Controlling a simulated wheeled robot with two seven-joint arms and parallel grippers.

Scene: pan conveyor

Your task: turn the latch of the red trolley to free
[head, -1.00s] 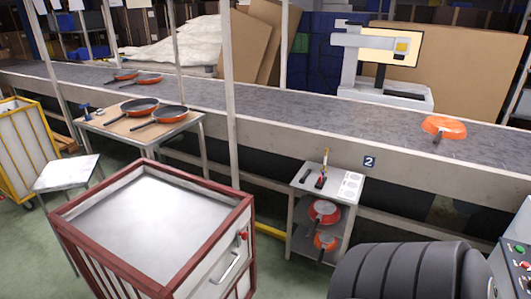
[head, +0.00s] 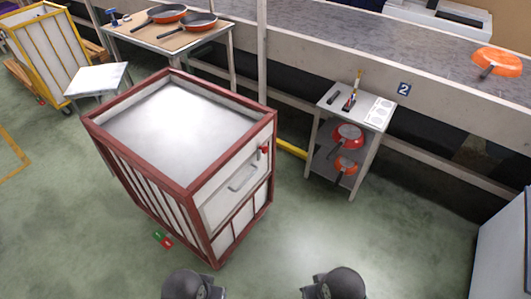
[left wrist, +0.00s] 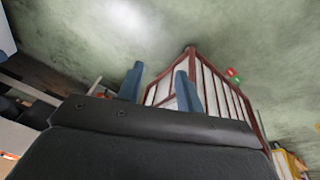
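The red trolley (head: 181,188) stands left of centre in the head view, a red frame with white panels and a pale flat top. Its latch has a red knob (head: 264,150) high on the front panel, near the right corner, above a silver handle (head: 243,178). The latch's exact turn is too small to tell. In the left wrist view my left gripper (left wrist: 159,86) has two blue fingers apart with nothing between them. The trolley (left wrist: 204,84) shows beyond the fingers. No gripper touches the trolley.
A small grey stand (head: 357,107) with orange pans is right of the trolley, before the conveyor (head: 350,50). A table with pans (head: 190,42), a white-topped stool (head: 96,79) and a yellow trolley (head: 48,58) are at left. Floor (head: 390,235) in front is clear.

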